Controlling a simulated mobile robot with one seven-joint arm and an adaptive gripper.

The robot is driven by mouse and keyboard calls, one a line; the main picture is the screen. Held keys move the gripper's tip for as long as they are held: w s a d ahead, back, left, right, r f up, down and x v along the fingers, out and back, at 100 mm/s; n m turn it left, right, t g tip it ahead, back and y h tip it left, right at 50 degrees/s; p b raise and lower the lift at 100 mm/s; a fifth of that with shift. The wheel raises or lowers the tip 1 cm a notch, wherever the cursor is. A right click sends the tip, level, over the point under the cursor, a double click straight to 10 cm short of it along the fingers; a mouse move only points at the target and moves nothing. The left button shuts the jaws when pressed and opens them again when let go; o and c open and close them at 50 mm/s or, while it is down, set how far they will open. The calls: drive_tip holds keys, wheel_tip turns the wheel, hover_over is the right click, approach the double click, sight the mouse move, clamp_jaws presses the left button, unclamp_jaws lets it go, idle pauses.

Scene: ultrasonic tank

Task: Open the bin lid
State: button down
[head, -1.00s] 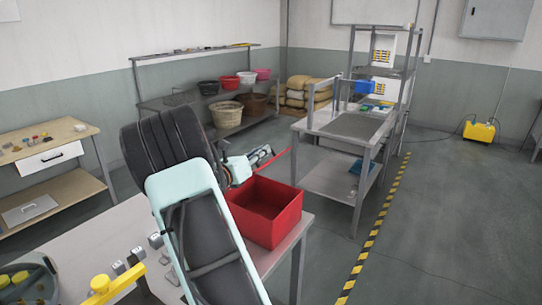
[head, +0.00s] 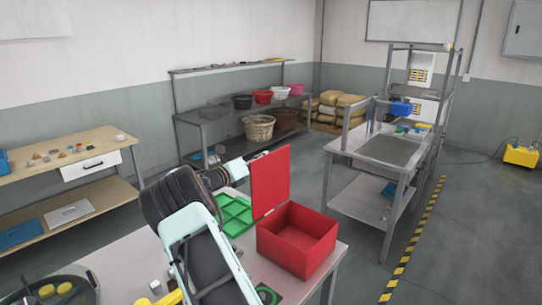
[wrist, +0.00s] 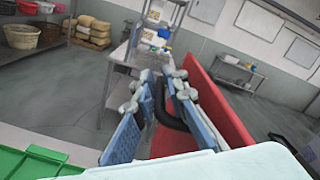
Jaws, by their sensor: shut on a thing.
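The red bin (head: 297,240) stands on the bench near its right end, with its inside visible from above. Its red lid (head: 270,182) stands roughly upright at the bin's left side. In the wrist view the lid (wrist: 222,115) fills the right of centre. A black handle (wrist: 172,128) on the lid lies between the blue-padded fingers of my gripper (wrist: 160,84). My gripper is shut on this handle.
A green tray (head: 234,214) lies left of the bin, close to my arm. A grey metal table (head: 385,150) stands to the right, across a floor gap. Behind is a shelf with bowls and baskets (head: 258,127). A round pan (head: 50,285) is at front left.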

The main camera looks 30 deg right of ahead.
drive_tip(key=shift+w+a+f+n, duration=0.2)
drive_tip(key=shift+w+f+n, duration=0.2)
drive_tip(key=shift+w+f, duration=0.25)
drive_tip(key=shift+w+a+f+n, duration=0.2)
drive_tip(key=shift+w+f+n, duration=0.25)
drive_tip(key=shift+f, duration=0.35)
drive_tip(key=c, duration=2)
unclamp_jaws()
drive_tip(key=shift+c, duration=0.2)
drive_tip(key=r+v, duration=0.1)
drive_tip(key=v, duration=1.1)
drive_tip(key=shift+w+r, duration=0.2)
